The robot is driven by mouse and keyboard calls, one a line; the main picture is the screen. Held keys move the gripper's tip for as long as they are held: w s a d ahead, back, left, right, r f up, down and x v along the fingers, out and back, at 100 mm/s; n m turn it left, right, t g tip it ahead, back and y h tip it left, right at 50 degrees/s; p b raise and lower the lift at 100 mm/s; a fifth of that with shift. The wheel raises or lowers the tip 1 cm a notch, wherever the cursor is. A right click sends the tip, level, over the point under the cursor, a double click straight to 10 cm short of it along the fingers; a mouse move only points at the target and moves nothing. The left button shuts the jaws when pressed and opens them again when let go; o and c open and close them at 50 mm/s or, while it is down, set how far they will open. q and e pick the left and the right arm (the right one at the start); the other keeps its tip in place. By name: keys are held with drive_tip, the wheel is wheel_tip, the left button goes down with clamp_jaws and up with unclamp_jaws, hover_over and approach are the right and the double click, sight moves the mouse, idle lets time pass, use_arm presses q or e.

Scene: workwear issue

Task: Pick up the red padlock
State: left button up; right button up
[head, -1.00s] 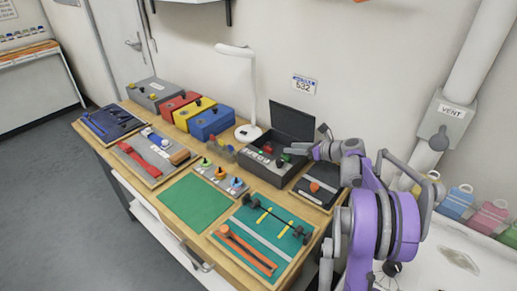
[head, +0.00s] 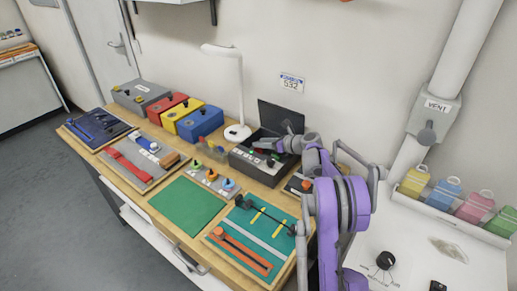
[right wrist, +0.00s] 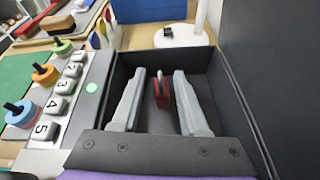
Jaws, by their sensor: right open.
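The red padlock (right wrist: 161,94) stands upright inside a dark open box (right wrist: 226,98), its pale shackle pointing up. In the head view the box (head: 240,168) sits at the back of the wooden bench, lid raised, and my arm covers much of its inside. My right gripper (right wrist: 160,100) reaches into the box from above. Its two pale fingers are open, one on each side of the padlock, with a visible gap to it on both sides. The head view shows this gripper (head: 262,146) over the box. My left gripper is not in view.
Red, yellow and blue (head: 199,124) boxes stand to the left. A green mat (head: 187,205) is bare.

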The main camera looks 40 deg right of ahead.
drive_tip(key=shift+w+a+f, duration=0.1)
drive_tip(key=shift+w+f, duration=0.1)
drive_tip(key=shift+w, duration=0.2)
clamp_jaws()
idle(1.2)
